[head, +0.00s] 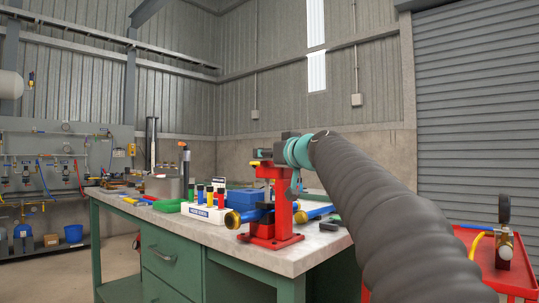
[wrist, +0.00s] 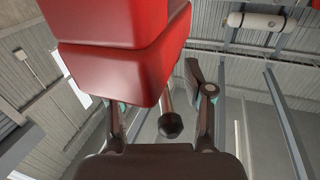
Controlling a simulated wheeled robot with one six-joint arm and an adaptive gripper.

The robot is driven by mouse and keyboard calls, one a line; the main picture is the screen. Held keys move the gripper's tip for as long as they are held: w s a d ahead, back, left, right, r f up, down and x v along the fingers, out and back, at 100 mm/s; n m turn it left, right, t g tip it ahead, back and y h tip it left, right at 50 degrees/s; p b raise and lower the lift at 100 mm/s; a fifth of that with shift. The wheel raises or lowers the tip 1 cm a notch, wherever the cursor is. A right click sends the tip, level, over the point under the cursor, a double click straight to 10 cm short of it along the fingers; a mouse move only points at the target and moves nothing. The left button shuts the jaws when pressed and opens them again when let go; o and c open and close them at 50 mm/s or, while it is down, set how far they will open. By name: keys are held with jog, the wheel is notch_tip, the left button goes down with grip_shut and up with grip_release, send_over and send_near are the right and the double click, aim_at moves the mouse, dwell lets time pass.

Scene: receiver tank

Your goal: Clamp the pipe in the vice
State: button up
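The red vice (head: 285,212) stands upright on the bench near its front right corner. A blue pipe with a brass-coloured end (head: 234,219) lies at the vice's left side, low down. Another blue length (head: 317,212) shows to the right of the vice; I cannot tell whether it is the same pipe. Whether the jaws touch the pipe is hidden. My gripper (wrist: 162,112) is at the upper part of the vice. In the wrist view its fingers are apart, with a metal bar ending in a dark knob (wrist: 171,125) between them. The red vice body (wrist: 115,45) fills the upper left.
The workbench (head: 205,232) holds a white rack (head: 208,213) with coloured pieces, a blue box (head: 243,199) and a grey box (head: 163,187), left of the vice. A red cart (head: 515,272) with a gauge stands at the right.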

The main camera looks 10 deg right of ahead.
jog(key=shift+s, duration=0.1)
jog(key=v, duration=1.2)
